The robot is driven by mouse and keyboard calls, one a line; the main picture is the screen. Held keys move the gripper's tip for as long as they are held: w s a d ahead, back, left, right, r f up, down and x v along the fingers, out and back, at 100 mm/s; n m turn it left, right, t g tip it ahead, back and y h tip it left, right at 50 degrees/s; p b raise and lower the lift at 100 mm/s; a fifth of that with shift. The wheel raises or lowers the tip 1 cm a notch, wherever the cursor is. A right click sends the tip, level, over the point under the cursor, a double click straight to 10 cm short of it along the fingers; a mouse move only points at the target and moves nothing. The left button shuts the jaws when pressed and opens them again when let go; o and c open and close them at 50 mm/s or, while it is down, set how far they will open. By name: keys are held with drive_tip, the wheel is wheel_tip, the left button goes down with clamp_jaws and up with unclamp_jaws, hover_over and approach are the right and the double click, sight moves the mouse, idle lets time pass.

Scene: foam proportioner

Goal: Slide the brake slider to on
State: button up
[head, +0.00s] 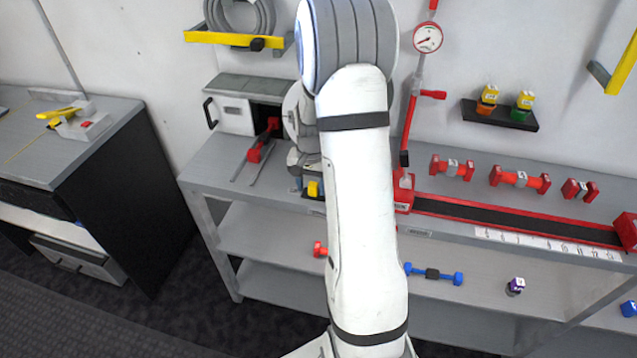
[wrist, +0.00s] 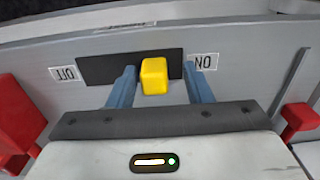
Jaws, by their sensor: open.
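The brake slider has a yellow knob (wrist: 154,75) on a black slot plate (wrist: 100,69) in the grey bench edge. The knob stands right of the slot's middle in the wrist view, nearer the upside-down ON label (wrist: 204,62) than the OFF label (wrist: 67,73). My gripper (wrist: 160,80) is open, with one blue finger on each side of the knob. A gap shows on both sides, wider on the right. In the head view the yellow knob (head: 313,188) is small beside my arm, which hides much of the area around it.

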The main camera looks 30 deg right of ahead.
sight(311, 184)
drive_tip(key=shift+r+b, duration=0.3)
drive_tip(key=shift+r, duration=3.6)
